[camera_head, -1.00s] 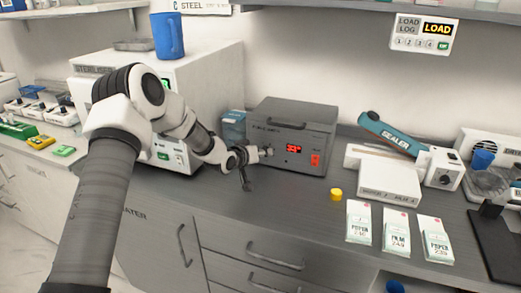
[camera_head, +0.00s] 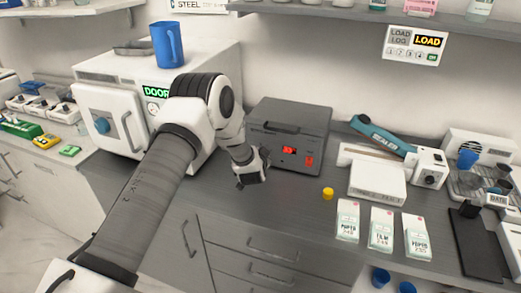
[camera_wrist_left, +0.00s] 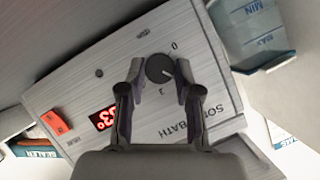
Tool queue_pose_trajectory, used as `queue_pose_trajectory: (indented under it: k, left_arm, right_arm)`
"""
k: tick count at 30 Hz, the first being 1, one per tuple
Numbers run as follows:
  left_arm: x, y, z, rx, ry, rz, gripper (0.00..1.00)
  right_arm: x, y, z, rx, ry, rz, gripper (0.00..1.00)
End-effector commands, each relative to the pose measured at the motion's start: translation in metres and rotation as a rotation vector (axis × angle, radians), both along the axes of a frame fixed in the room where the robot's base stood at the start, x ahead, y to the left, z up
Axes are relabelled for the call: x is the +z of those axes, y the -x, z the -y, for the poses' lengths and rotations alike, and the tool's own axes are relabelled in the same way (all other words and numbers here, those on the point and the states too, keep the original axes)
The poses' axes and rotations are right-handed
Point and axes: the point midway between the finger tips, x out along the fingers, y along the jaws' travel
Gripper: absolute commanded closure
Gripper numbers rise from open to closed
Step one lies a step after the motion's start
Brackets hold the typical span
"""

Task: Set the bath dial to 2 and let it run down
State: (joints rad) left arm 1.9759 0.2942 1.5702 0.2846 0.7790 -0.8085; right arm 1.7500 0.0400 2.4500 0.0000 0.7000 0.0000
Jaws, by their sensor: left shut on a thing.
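The sonic bath (camera_head: 305,125) is a grey box with a red display (camera_head: 289,150) and a red switch (camera_head: 309,160) on its front. In the left wrist view its panel (camera_wrist_left: 80,85) shows tilted, with a dark round dial (camera_wrist_left: 159,68) and marks that include a 0 and a 3. My left gripper (camera_wrist_left: 160,72) has one finger on each side of the dial and is shut on it. In the head view my gripper (camera_head: 262,166) covers the dial at the panel's left side. The display digits are blurred. My right gripper is out of view.
The white steriliser (camera_head: 108,118) stands left of the bath, with a blue jug (camera_head: 168,45) on top. A yellow cap (camera_head: 328,194) and several white packets (camera_head: 381,229) lie in front. The sealer (camera_head: 376,180) stands right. A clear blue-tinted container (camera_wrist_left: 255,30) is beside the bath.

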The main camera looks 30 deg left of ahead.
Motion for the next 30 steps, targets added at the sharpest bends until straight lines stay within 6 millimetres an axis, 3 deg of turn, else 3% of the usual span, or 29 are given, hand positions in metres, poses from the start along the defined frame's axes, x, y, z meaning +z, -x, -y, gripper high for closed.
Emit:
queue_pose_trajectory:
  k: [10, 26, 27, 28, 30]
  left_arm:
    - [0.0015, -0.0017, 0.0012, -0.001, -0.155, -0.033, 1.0]
    - [0.0013, -0.002, 0.0012, -0.001, -0.181, -0.037, 1.0]
    - [0.0014, -0.002, 0.0011, -0.001, -0.181, -0.037, 0.56]
    - [0.0014, -0.002, 0.0011, -0.001, -0.181, -0.037, 0.46]
    - [0.001, -0.0017, 0.0012, -0.001, -0.18, -0.038, 0.42]
  right_arm:
    - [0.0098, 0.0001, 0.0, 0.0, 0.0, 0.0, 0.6]
    - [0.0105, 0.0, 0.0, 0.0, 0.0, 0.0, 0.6]
    - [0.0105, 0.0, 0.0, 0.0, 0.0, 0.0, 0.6]
    - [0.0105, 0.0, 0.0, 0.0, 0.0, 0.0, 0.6]
    - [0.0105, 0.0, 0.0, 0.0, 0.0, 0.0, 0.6]
